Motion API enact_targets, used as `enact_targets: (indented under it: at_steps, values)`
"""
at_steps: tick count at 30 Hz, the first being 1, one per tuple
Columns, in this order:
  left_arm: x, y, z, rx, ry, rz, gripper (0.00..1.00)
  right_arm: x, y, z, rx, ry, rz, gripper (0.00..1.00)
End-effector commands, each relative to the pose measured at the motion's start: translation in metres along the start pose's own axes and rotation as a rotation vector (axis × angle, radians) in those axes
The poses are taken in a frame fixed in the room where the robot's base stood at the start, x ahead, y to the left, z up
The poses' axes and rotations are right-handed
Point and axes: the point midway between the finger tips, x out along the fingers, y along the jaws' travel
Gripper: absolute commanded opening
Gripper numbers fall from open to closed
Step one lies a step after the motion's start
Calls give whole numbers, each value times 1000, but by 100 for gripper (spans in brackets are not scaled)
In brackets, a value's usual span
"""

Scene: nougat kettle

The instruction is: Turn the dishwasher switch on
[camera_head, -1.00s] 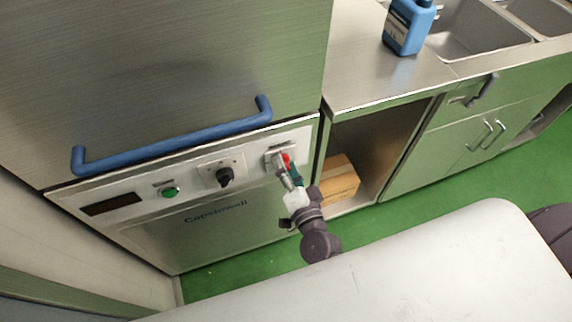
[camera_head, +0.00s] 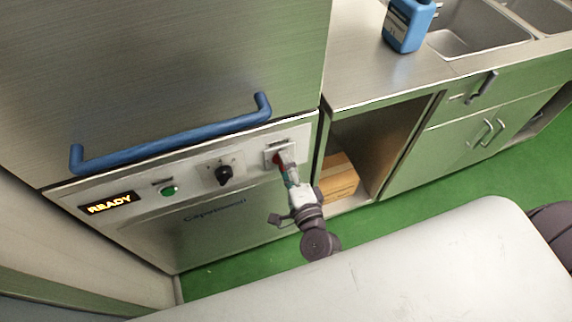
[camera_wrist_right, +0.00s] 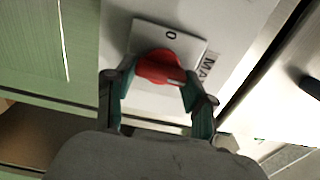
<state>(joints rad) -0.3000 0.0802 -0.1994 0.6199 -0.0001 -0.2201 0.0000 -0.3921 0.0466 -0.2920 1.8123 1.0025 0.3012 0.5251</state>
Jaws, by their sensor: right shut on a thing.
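The dishwasher's red switch (camera_wrist_right: 160,66) sits on a pale plate (camera_wrist_right: 190,36) marked "0" and "MA…" in the right wrist view. In the head view the red switch (camera_head: 278,160) is partly hidden by my right gripper (camera_head: 287,168), at the right end of the control panel (camera_head: 240,172). My right gripper also shows in the wrist view (camera_wrist_right: 156,88), its teal fingers on either side of the red knob, shut on it. The dishwasher's display (camera_head: 109,204) is lit and reads "READY". My left gripper is not in view.
A black knob (camera_head: 224,175) and a green button (camera_head: 168,190) are on the same panel. A blue handle (camera_head: 170,138) runs above it. An open cabinet with a cardboard box (camera_head: 340,178) is to the right. A blue bottle (camera_head: 408,24) stands on the counter.

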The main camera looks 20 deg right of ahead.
Motion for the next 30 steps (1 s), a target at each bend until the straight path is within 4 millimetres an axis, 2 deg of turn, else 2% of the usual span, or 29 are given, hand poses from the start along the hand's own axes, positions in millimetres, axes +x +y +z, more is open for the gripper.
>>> enact_targets:
  at_steps: [12,13,17,26,30]
  values:
    - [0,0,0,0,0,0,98,0,0,-1,11,3,0,19]
    - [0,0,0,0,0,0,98,0,0,-1,11,3,0,56]
    - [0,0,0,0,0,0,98,0,0,-1,10,2,0,77]
    - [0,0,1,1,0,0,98,0,0,0,9,1,0,79]
    - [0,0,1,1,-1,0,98,-8,1,0,8,-1,2,79]
